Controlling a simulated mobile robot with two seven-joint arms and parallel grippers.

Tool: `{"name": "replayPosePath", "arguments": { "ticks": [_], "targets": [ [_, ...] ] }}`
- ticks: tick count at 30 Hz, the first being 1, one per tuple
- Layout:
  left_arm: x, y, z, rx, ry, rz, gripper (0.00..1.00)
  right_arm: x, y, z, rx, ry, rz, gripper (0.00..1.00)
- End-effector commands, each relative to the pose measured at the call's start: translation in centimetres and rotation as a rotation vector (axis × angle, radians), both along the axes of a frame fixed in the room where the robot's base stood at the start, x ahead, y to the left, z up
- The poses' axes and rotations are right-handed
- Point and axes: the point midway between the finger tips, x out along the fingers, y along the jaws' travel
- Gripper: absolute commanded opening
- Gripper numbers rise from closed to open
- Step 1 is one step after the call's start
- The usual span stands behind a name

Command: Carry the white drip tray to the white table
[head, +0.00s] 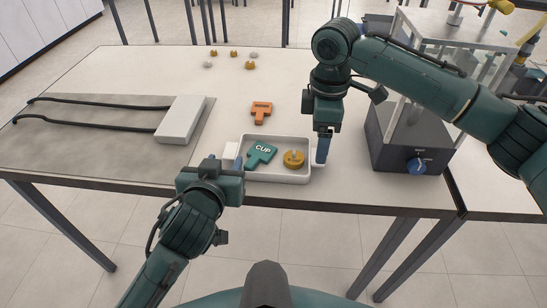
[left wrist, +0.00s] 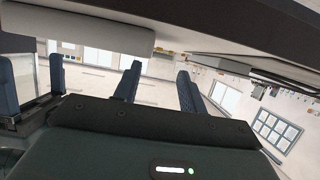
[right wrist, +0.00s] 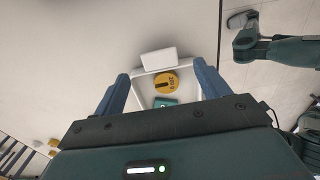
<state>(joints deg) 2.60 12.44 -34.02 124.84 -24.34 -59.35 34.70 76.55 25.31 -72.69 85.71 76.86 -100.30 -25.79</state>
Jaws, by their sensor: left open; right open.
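The white drip tray (head: 278,179) stands near the front edge of a light-topped table (head: 350,187), with a white block-like handle at each end. In it lie a teal tag marked CUP (head: 259,155) and a round yellow piece (head: 293,159). My left gripper (head: 227,164) is open at the tray's left end; whether its fingers straddle the handle is unclear. In the left wrist view a white part (left wrist: 85,28) shows at the top. My right gripper (head: 322,150) is open at the right end, and the right wrist view shows the tray (right wrist: 141,88) between its fingers.
An orange tag (head: 261,112) lies just behind the tray. A grey mat with a white block (head: 181,120) and black tubes is at left. A dark-based apparatus (head: 408,150) stands at right, close to my right arm. Small weights (head: 250,65) lie at the back.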

Motion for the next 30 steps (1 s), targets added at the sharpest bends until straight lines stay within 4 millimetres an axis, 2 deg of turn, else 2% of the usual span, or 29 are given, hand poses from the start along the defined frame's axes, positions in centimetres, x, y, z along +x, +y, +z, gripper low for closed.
{"name": "replayPosePath", "arguments": {
  "ticks": [3, 9, 21, 30],
  "targets": [
    [1.9, -0.2, -0.7, 0.002, 0.000, 0.000, 0.41, 0.0, 0.0, -2.0, -0.001, 0.002, -0.001, 0.75],
    [3.8, -0.5, -1.4, 0.000, 0.000, -0.001, 0.41, 0.0, 0.0, -4.1, 0.000, 0.000, -0.001, 0.75],
    [4.3, -0.6, -1.6, -0.001, 0.000, -0.001, 0.41, 0.0, 0.0, -4.6, 0.000, 0.000, -0.001, 0.75],
    [4.2, -0.5, -1.6, 0.000, 0.000, -0.001, 0.17, 0.0, 0.0, -4.6, 0.000, 0.000, -0.001, 0.50]
  ]
}}
